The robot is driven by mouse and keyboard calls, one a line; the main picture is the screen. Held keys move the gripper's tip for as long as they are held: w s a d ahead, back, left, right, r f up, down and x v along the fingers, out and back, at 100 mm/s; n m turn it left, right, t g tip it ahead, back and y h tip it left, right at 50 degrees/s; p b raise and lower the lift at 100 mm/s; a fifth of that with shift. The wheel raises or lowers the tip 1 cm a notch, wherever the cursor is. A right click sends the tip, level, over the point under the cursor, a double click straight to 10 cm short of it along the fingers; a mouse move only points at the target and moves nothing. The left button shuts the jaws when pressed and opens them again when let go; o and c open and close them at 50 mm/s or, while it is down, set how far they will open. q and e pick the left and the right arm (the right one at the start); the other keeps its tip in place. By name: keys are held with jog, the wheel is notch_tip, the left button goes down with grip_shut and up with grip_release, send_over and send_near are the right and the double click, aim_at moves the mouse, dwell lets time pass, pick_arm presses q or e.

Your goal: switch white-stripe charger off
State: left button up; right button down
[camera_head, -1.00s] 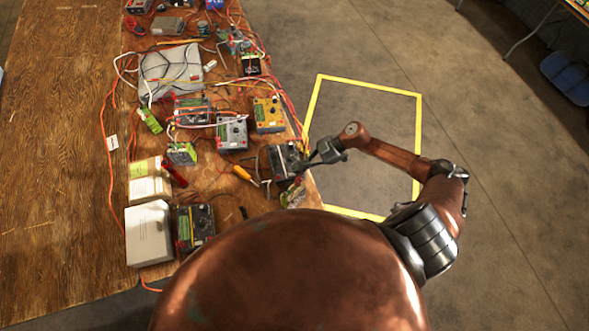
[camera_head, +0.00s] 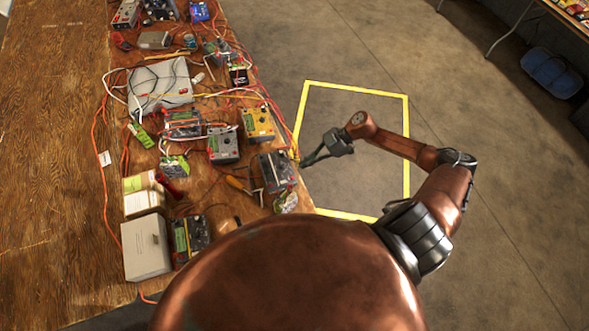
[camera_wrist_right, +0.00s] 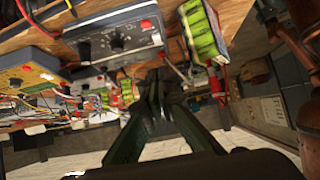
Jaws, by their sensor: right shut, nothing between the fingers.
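A dark charger (camera_head: 276,171) stands at the right edge of the wooden table in the head view. In the right wrist view a dark charger (camera_wrist_right: 116,48) with a black knob, a small red part and a pale rim shows above the fingers. I cannot make out for certain which charger carries the white stripe, nor its switch position. My right gripper (camera_head: 303,162) is shut and empty, just right of the dark charger at the table edge, apparently clear of it. Its fingers also show in the right wrist view (camera_wrist_right: 157,85). My left gripper is not in view.
A yellow charger (camera_head: 258,124) and a grey charger (camera_head: 223,145) stand farther back among tangled cables. A green-labelled pack (camera_head: 286,202) lies near the table edge. A white box (camera_head: 146,247) stands at left. The yellow-outlined floor area (camera_head: 350,190) at right is clear.

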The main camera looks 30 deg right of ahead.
jog(key=shift+f+v, duration=0.25)
jog(key=shift+v, duration=1.85)
jog(key=shift+d, duration=0.15)
